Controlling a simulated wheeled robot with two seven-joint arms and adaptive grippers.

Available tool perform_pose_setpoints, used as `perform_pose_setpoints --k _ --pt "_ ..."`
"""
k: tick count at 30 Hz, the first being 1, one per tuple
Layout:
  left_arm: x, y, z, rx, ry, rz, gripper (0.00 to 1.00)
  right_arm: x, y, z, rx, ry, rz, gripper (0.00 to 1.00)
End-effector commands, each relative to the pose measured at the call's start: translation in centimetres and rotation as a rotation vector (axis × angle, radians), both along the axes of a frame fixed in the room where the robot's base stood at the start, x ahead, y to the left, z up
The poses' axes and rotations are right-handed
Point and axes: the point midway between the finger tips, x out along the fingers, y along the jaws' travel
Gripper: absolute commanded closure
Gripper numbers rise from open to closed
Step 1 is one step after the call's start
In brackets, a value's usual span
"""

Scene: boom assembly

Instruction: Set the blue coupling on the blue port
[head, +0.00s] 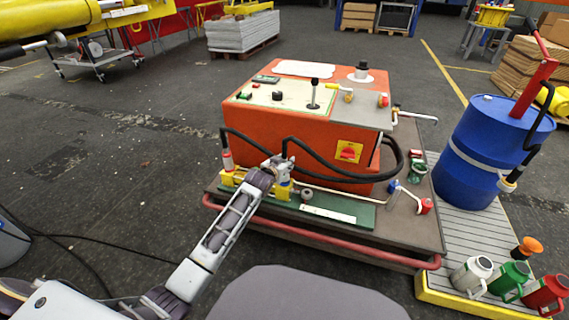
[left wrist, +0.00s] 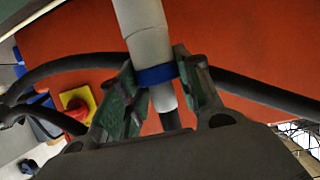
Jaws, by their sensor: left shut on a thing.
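The blue coupling (left wrist: 149,42), a grey cylinder with a blue ring, is in the left wrist view between the fingers of my left gripper (left wrist: 165,100). The fingers are shut on it around the blue ring. In the head view my left gripper (head: 281,167) is over the green strip at the front of the orange unit. The coupling is mostly hidden there, with a black hose close by. A small blue fitting (head: 393,187), which looks like the blue port, is on the cart deck right of the unit, apart from the gripper. My right gripper is not in view.
The orange unit (head: 285,143) fills the cart, with black hoses looping across its front. A red-ringed coupling (head: 227,158) stands left of my gripper. A red fitting (head: 426,206) is near the blue one. A blue drum (head: 480,150) stands right of the cart.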

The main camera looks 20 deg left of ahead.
Motion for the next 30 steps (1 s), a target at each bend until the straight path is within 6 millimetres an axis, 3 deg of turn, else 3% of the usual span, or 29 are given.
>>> perform_pose_setpoints --k 30 --pt "0.04 0.00 0.06 0.000 -0.003 0.000 1.00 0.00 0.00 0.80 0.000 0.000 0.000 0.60"
